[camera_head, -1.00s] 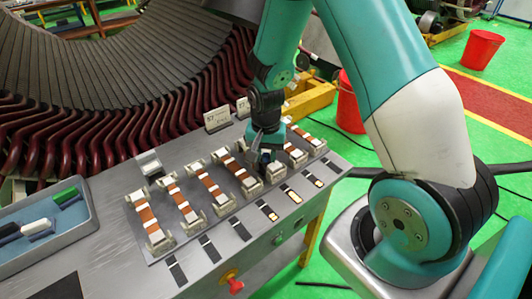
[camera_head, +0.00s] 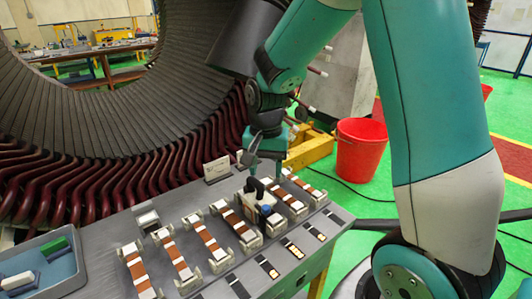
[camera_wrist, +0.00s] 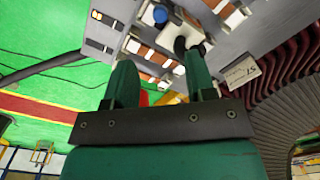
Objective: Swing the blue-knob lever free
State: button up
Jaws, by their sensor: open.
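The blue knob (camera_head: 266,210) is on a small clamp among the coil fixtures, toward the right end of the bench. A black lever end (camera_head: 254,186) stands beside it, above a pale block. In the wrist view, the blue knob (camera_wrist: 160,15) is near the top edge, with the black piece (camera_wrist: 181,46) below it to the right. My gripper (camera_head: 264,166) is above and behind the clamp. In the wrist view, my gripper (camera_wrist: 160,78) has its two teal fingers apart with nothing held between them. The knob lies beyond the fingertips, apart from them.
Several coil fixtures (camera_head: 205,236) stand in a row on the grey bench (camera_head: 105,240). A blue tray (camera_head: 75,278) is at left. A white label card (camera_head: 217,169) stands behind the row. The large stator (camera_head: 95,120) fills the back. A red bucket (camera_head: 361,148) is on the floor.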

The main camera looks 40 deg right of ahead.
notch_tip(320, 180, up, 5)
dwell(0.7)
